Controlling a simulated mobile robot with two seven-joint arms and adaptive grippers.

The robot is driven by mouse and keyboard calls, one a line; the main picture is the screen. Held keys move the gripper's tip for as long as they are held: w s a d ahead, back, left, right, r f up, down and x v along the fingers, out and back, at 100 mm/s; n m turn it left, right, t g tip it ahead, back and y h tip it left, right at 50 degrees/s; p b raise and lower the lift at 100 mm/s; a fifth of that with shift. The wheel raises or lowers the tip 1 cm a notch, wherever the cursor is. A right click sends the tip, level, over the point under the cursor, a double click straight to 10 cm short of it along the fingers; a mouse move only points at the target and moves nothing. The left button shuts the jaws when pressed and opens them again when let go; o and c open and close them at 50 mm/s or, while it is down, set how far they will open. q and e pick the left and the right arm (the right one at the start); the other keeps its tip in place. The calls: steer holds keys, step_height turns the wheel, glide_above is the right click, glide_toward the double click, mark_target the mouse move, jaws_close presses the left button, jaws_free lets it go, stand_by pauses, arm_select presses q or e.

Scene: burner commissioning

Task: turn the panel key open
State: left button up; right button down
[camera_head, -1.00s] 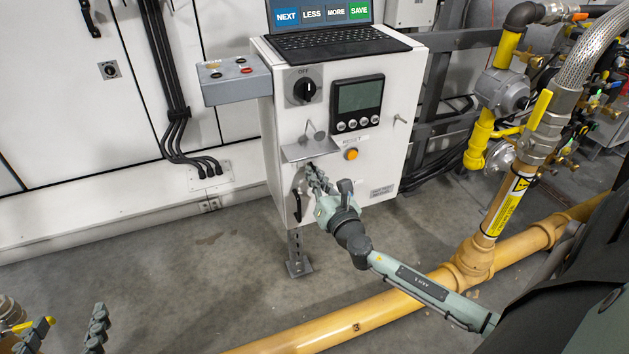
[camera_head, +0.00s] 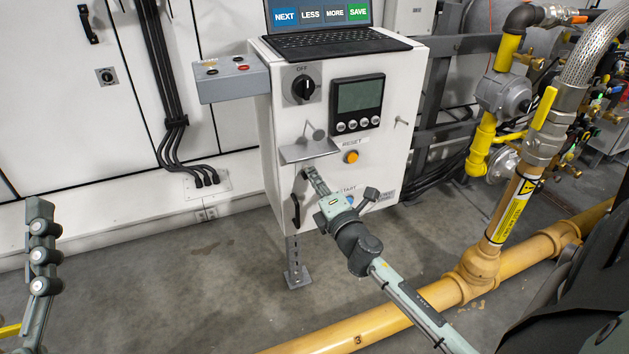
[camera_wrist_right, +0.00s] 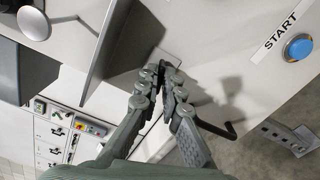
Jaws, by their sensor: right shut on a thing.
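The panel (camera_head: 345,215) is a white cabinet with an OFF switch, a display and buttons. In the head view, my right gripper (camera_head: 308,173) reaches its front just below a small grey shelf (camera_head: 309,151). In the right wrist view, the fingertips (camera_wrist_right: 168,76) are drawn together close to the panel face, beside the shelf's underside. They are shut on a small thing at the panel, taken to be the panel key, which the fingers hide. I cannot tell how far it is turned. One finger of my left gripper (camera_head: 42,257) shows at the left edge, with nothing against it.
A dark handle (camera_head: 296,211) is below the right fingertips. The orange RESET button (camera_head: 351,157) and blue START button (camera_wrist_right: 299,47) are nearby. A laptop (camera_head: 330,42) stands on top. A yellow pipe (camera_head: 420,308) crosses the floor.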

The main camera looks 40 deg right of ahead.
steer(key=shift+m, duration=1.7)
steer(key=c, duration=1.7)
jaws_free()
steer(key=v, duration=1.2)
